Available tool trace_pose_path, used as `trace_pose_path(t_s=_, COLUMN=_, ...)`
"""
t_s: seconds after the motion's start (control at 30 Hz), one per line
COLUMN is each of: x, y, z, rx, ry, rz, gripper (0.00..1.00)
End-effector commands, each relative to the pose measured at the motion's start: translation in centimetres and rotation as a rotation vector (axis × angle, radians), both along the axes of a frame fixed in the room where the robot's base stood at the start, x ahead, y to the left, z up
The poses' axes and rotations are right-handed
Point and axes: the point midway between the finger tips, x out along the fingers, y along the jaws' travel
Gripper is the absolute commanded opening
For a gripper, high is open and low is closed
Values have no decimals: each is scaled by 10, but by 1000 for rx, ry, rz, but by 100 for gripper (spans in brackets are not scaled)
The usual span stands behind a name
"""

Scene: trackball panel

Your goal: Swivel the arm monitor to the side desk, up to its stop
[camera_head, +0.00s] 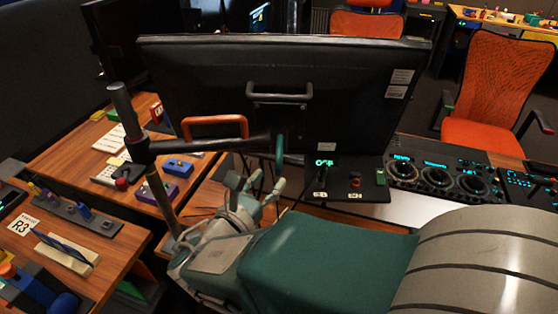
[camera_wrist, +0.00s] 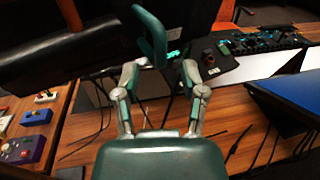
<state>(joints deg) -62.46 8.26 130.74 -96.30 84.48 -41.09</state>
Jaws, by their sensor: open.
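The arm monitor (camera_head: 345,115) shows its black back in the head view, with a grey handle (camera_head: 280,98) on it. A dark horizontal arm (camera_head: 215,143) links it to an upright post (camera_head: 127,115) at the left. A green loop handle (camera_head: 279,155) hangs by the monitor's lower edge; it also shows in the wrist view (camera_wrist: 152,40). My gripper (camera_head: 256,184) is open and empty below the green handle. In the wrist view the handle appears just beyond and between my fingertips (camera_wrist: 159,73), without visible contact. The monitor's screen side is hidden.
A wooden side desk (camera_head: 62,160) with several small control boxes lies left of the post. An orange handle (camera_head: 215,120) stands above the arm. A small black panel (camera_head: 345,188) and a dial console (camera_head: 440,185) are right of my gripper. Orange chairs stand behind.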

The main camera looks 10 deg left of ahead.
Motion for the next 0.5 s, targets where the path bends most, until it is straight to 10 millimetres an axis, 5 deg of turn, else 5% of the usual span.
trace_pose_path(t_s=0.3, x=-55, y=19, z=0, rx=0, ry=0, rz=3, gripper=54)
trace_pose_path(t_s=0.5, x=-71, y=24, z=-1, rx=0, ry=0, rz=-1, gripper=54)
